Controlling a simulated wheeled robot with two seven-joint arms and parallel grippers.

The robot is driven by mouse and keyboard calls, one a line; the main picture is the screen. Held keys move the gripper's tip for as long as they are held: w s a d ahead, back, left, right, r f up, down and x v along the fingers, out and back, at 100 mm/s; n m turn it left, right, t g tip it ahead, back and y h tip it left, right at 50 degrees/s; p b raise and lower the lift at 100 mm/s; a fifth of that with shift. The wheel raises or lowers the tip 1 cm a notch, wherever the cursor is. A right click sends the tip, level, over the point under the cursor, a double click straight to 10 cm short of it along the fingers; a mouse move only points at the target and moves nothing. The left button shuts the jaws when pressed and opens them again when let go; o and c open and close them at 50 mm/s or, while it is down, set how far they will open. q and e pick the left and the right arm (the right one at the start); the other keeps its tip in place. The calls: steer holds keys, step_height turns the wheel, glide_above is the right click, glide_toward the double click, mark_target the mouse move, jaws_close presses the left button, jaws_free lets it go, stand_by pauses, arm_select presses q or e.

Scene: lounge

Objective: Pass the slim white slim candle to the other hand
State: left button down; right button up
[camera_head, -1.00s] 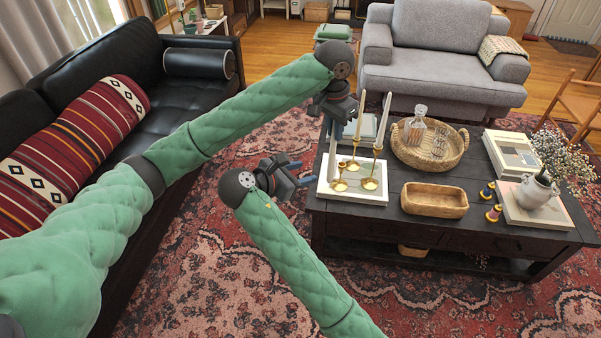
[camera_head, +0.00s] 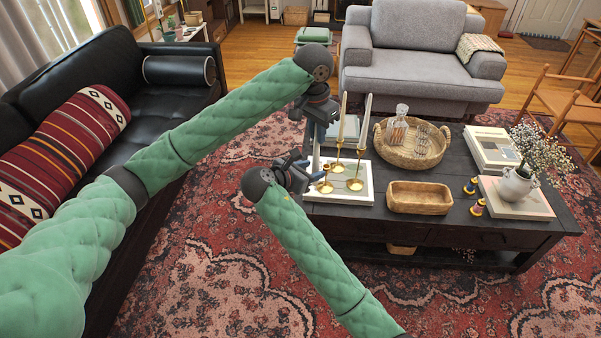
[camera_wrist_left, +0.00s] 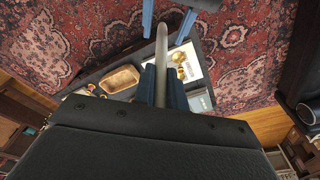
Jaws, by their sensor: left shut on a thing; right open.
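My left gripper (camera_head: 322,122) is shut on a slim white candle (camera_head: 316,152), which hangs down from it beside the coffee table's left end. In the left wrist view the candle (camera_wrist_left: 161,65) runs out from between my left gripper's blue fingers (camera_wrist_left: 163,88). My right gripper (camera_head: 303,167) is open, close to the candle's lower part. In the left wrist view my right gripper's blue fingers (camera_wrist_left: 168,18) show on either side of the candle's far end. I cannot tell whether they touch it.
A white tray (camera_head: 345,198) with brass candle holders (camera_head: 356,184) stands close to the right; two white candles (camera_head: 364,125) stand upright there. A wooden bowl (camera_head: 420,198), a wicker tray (camera_head: 408,155) and a vase (camera_head: 517,185) share the dark table (camera_head: 450,200). Open rug lies below my arms.

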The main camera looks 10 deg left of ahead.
steer(key=shift+x, duration=0.85)
steer(key=c, duration=0.9)
arm_select(q)
steer(key=c, duration=1.3)
jaws_free()
steer(key=shift+c, duration=0.2)
arm_select(e)
jaws_close()
